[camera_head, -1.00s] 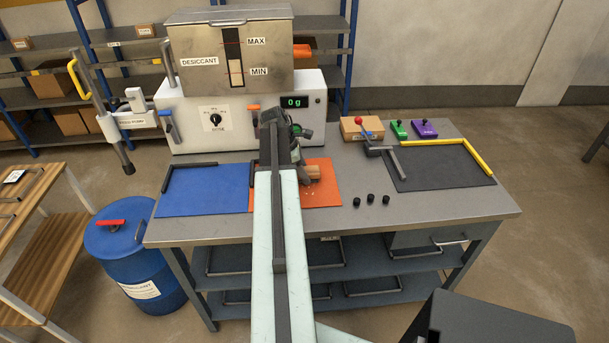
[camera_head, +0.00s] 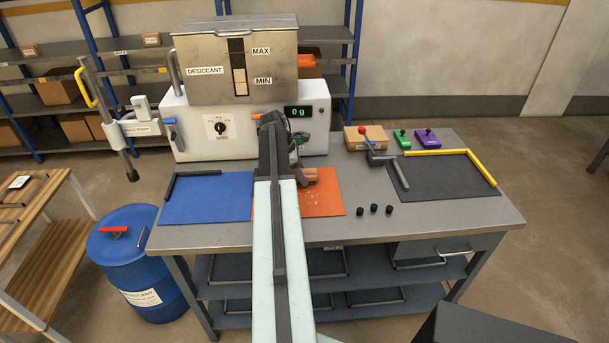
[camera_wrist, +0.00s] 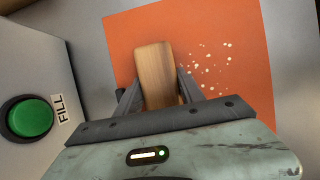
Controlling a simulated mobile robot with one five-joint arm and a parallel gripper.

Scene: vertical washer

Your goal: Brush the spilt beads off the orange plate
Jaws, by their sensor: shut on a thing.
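The orange plate (camera_head: 326,203) lies flat on the workbench, in front of the desiccant machine. Several small pale beads (camera_wrist: 211,62) are scattered on it, to the right of the brush in the wrist view. My gripper (camera_wrist: 156,88) is shut on a wooden brush (camera_wrist: 154,66), a block seen from above between the two fingers. The brush is over the plate; its bristles are hidden, and I cannot tell whether it touches the plate. In the head view my arm covers the plate's left part, and the brush's wooden end (camera_head: 326,178) shows right of the arm.
The machine (camera_head: 240,120) with its hopper stands behind the plate. Its green FILL button (camera_wrist: 30,118) is left of my gripper in the wrist view. A blue mat (camera_head: 208,200) lies left, a black mat (camera_head: 445,177) right. Several small black caps (camera_head: 374,208) sit right of the plate.

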